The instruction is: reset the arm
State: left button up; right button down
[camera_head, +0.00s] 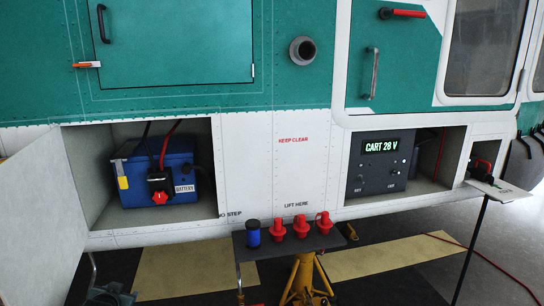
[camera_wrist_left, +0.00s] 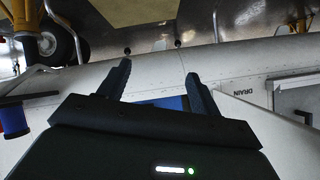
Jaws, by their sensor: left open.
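My left gripper (camera_wrist_left: 157,70) shows in the left wrist view with its two dark fingers spread apart and nothing between the tips. The pale fuselage skin (camera_wrist_left: 240,85) lies behind the fingers. A blue patch (camera_wrist_left: 172,102) shows low between the fingers, mostly hidden by the gripper body; I cannot tell what it is. I cannot make out the left gripper for certain in the head view. My right gripper is in neither view.
The head view shows a blue battery (camera_head: 160,178) in an open bay, a lit panel (camera_head: 380,165) reading CART 28 V, and a small shelf (camera_head: 262,250) with several red caps and a blue one. An open door (camera_head: 40,215) stands at left.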

pick_arm(q)
jog(key=s+d+f+m+h, duration=0.1)
jog(key=s+d+f+h, duration=0.15)
jog(key=s+d, duration=0.65)
jog(key=s+d+f+m+h, duration=0.2)
jog(key=s+d+f, duration=0.2)
jog(key=s+d, duration=0.55)
jog(key=s+d+r+h+p, duration=0.1)
jog(key=s+d+r, duration=0.3)
jog(key=s, duration=0.4)
jog(key=s+d+r+n+h+p, duration=0.1)
jog(key=s+d+r+p, duration=0.2)
jog(key=s+d+r, duration=0.2)
jog(key=s+d, duration=0.1)
jog(key=s, duration=0.2)
jog(key=shift+s+d+r, duration=0.15)
jog(key=shift+d, duration=0.15)
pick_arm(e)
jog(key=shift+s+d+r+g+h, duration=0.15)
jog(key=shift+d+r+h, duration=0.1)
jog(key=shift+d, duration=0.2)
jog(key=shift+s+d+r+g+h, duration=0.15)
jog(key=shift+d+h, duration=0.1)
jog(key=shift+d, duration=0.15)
pick_arm(q)
jog(key=shift+h, duration=0.25)
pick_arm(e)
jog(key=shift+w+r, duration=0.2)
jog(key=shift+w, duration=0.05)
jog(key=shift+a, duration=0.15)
